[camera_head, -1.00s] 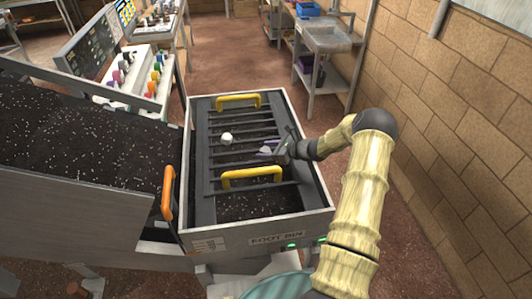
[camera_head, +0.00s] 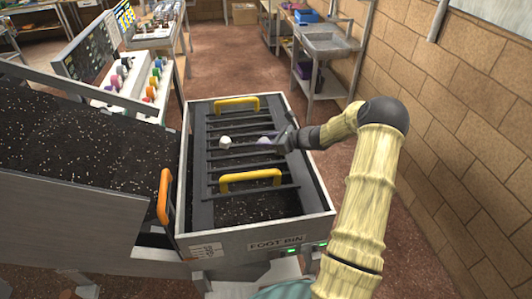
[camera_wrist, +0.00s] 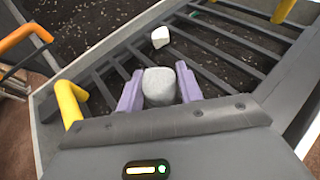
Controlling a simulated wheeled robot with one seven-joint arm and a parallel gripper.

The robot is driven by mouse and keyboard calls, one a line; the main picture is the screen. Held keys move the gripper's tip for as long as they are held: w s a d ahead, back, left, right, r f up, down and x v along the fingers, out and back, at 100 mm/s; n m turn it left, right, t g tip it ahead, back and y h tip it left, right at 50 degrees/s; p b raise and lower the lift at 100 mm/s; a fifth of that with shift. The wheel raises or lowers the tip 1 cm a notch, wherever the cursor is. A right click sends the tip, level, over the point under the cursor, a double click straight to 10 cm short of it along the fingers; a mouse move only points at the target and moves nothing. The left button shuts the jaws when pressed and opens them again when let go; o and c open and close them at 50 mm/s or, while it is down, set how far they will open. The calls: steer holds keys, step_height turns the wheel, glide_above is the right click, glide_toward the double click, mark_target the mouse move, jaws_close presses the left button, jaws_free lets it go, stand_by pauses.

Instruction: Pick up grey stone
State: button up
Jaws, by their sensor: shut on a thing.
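The grey stone (camera_wrist: 159,88) is a rounded, light grey block between the two purple fingers of my gripper (camera_wrist: 157,78) in the wrist view. My gripper is shut on it, over the dark bars of the grate. In the head view my gripper (camera_head: 266,140) is over the right middle of the grate, and the stone is too small there to make out clearly. A second, whiter stone (camera_wrist: 160,37) lies on the grate, apart from my gripper; in the head view it is to the left of my gripper (camera_head: 225,142).
An orange handle (camera_head: 163,197) stands at the left. A brick wall (camera_head: 460,120) is to the right.

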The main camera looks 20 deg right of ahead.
mark_target(266, 140)
steer(key=shift+r+b, duration=0.5)
steer(key=shift+r, duration=1.5)
